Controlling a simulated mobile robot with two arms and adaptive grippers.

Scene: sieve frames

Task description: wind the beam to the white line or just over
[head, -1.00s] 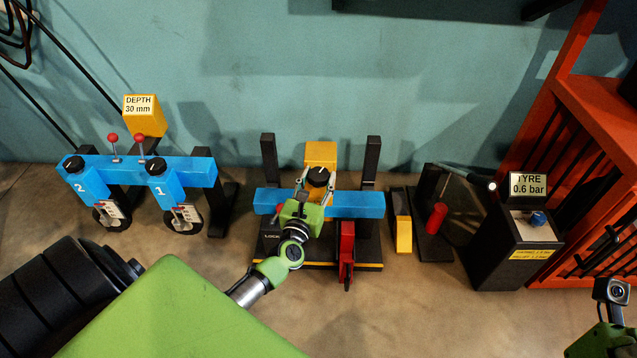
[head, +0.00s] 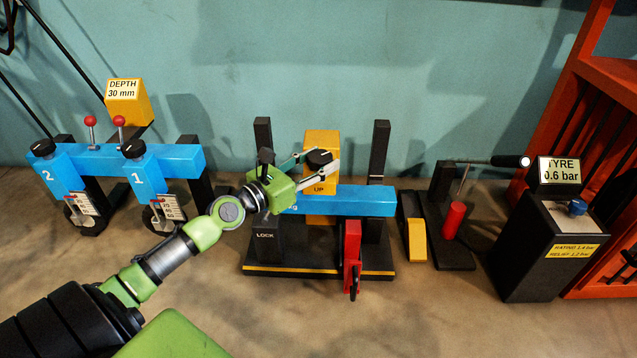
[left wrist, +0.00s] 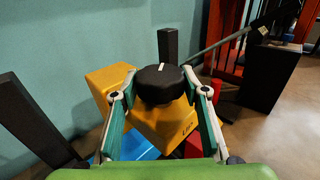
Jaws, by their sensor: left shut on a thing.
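The blue beam (head: 360,200) lies level between two black posts on a black base with a yellow front edge. In front of it a yellow box (head: 318,215) marked UP carries a black knob (head: 319,156). My left gripper (head: 318,161) is shut on this knob, one finger on each side. In the left wrist view the black knob (left wrist: 160,84) shows a white mark on top, between the fingertips, above the yellow box (left wrist: 165,125). My arm hides the beam's left part. My right gripper is out of view.
A red part (head: 351,245) hangs at the beam's front, near a LOCK block (head: 265,238). A second blue beam (head: 175,158) with two knobs and a DEPTH 30 mm sign (head: 124,90) stands left. A TYRE 0.6 bar box (head: 545,250) stands right.

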